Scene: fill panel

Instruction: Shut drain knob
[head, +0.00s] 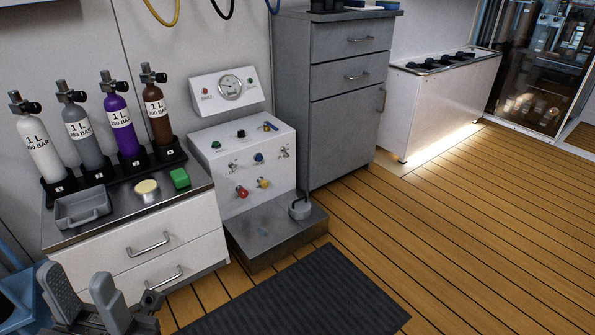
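The white fill panel (240,185) stands between the drawer cabinet and the grey cabinet. The labels are too small to read, so I cannot tell which is the drain knob. My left gripper (85,287) is at the lower left, in front of the drawers and well away from the panel. Its two fingers are apart with nothing between them. My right gripper is out of view.
Several cylinders stand in a black rack on the drawer cabinet (196,216), beside a grey tray (83,207). A gauge box (228,88) is above the panel. A grey ledge (262,238) juts out below it. A dark mat (300,298) lies on the open wooden floor.

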